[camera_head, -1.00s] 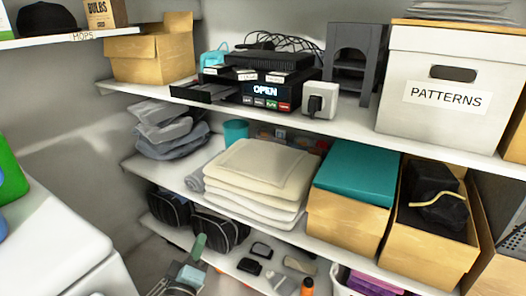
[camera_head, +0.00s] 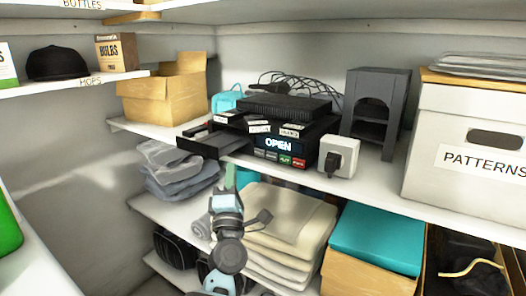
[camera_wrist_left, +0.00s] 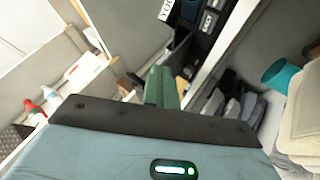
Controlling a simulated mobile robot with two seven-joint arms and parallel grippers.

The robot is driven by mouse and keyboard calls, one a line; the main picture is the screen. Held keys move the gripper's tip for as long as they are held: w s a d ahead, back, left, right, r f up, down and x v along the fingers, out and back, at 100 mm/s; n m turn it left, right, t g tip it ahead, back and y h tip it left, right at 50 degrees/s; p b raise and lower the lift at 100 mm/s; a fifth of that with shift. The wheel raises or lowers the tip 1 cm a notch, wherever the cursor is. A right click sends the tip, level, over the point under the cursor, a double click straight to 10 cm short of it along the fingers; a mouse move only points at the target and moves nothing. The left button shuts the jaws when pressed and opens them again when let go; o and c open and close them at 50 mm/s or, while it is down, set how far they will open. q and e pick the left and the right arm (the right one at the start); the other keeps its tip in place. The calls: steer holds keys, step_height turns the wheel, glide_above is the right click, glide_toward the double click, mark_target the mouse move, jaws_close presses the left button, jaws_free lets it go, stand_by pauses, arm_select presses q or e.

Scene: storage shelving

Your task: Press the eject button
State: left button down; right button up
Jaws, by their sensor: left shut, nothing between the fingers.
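A black disc player (camera_head: 275,140) stands on the upper shelf, its display reading OPEN. Its disc tray (camera_head: 212,143) sticks out to the left. A row of small buttons (camera_head: 279,157) lies under the display; the right ones are green and red. In the left wrist view, a button label (camera_wrist_left: 209,20) that seems to read EJECT shows at the top. My left gripper (camera_head: 231,178) is shut and empty, pointing up, below and left of the buttons and apart from them in the picture. Its green fingers (camera_wrist_left: 161,88) also show in the wrist view. My right gripper is not in view.
A white plug box (camera_head: 338,157) stands right of the player. The upper shelf's edge (camera_head: 300,178) lies below the buttons. Folded towels (camera_head: 290,215) and grey bags (camera_head: 175,170) fill the shelf beneath. A cardboard box (camera_head: 165,92) stands left of the tray.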

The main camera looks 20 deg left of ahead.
mark_target(252, 163)
arm_select(q)
steer(key=shift+s, duration=0.1)
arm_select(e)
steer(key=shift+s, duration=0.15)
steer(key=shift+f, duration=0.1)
